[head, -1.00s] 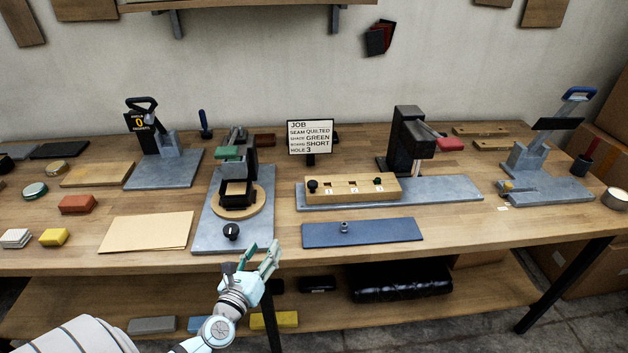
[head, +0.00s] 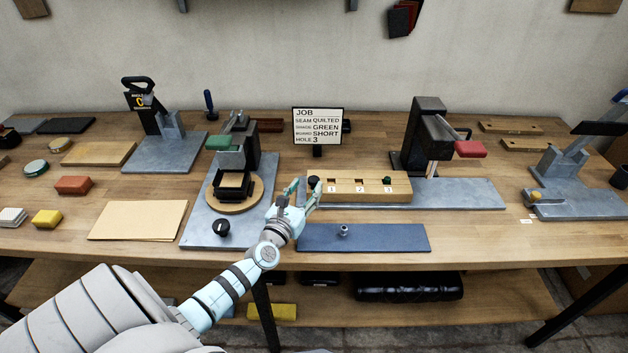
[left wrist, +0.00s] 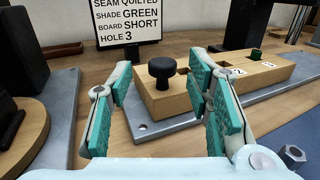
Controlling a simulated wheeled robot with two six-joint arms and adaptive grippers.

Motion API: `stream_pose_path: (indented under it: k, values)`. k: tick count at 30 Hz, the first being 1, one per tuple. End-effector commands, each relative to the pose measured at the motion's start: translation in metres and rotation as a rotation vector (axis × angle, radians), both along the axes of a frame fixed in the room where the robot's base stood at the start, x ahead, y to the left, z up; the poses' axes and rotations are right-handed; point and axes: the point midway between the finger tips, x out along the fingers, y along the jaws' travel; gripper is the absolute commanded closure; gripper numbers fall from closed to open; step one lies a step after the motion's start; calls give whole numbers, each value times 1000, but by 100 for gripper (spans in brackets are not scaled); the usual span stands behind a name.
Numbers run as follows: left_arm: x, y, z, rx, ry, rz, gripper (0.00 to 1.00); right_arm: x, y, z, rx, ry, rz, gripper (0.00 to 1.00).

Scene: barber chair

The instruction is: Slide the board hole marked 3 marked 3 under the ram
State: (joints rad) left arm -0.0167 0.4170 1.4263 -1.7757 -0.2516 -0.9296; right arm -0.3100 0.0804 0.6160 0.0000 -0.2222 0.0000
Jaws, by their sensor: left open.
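The wooden board (head: 345,198) lies on a long grey metal base (head: 460,194). It has holes marked 1, 2 and 3 from left to right, and a black knob (head: 314,182) at its left end. A small green piece (head: 387,180) sits at the hole marked 3. The ram (head: 432,172) of the black press (head: 425,130) stands to the right of the board's right end. My left gripper (head: 298,192) is open at the board's left end. In the left wrist view the knob (left wrist: 162,72) shows between the open fingers (left wrist: 158,105), beyond them. My right gripper is not in view.
A blue mat (head: 375,238) with a small metal nut lies in front of the base. A stamping press with a round wooden plate (head: 258,193) stands left of my gripper. A job sign (head: 318,128) reading hole 3 stands behind the board.

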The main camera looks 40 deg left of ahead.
Motion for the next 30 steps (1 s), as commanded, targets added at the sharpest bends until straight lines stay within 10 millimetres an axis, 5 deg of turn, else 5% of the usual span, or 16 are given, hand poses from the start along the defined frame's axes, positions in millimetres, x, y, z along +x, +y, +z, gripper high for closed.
stream_pose_path:
  k: [6, 17, 25, 30]
  values:
    - [39, 9, -3, 0, -1, -2, 54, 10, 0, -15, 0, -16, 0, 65]
    - [49, 9, -1, -1, 1, -5, 54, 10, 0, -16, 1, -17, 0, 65]
    - [48, 9, -1, -1, 1, -5, 98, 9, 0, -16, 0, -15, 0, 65]
    - [48, 9, -1, -1, 1, -5, 100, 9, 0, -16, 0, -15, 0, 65]
